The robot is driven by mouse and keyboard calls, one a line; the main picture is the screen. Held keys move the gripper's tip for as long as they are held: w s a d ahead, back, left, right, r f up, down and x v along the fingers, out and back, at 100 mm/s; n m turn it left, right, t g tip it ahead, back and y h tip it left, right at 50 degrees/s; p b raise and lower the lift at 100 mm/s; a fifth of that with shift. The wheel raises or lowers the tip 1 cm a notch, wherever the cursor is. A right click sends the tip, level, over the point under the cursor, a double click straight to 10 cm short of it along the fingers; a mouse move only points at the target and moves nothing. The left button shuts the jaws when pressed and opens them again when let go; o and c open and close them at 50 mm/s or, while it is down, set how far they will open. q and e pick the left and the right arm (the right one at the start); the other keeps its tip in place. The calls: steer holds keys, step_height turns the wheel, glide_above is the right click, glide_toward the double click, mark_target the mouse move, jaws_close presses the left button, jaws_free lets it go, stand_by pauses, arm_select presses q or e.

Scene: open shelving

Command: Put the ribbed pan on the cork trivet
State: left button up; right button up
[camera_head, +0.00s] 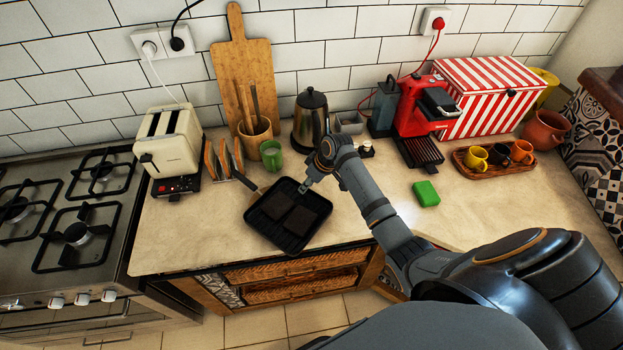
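The ribbed pan (262,224) is a black square pan on the counter in front of the kettle, its handle pointing up and left. Two dark flat pieces (297,219) lie in it. My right gripper (304,187) is over the pan's far right rim, pointing down and left. The gripper is small and dark here; I cannot tell whether it is open or shut, or whether it touches the rim. My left gripper is not in view.
A toast rack (224,160), green mug (271,154) and kettle (310,122) stand behind the pan. A cream toaster (168,147) is at left, beside the hob (60,215). A green sponge (426,194) and a tray of cups (470,168) are at right. Counter left of the pan is clear.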

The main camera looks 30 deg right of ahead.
steer(key=b+v, duration=0.1)
steer(key=v, duration=1)
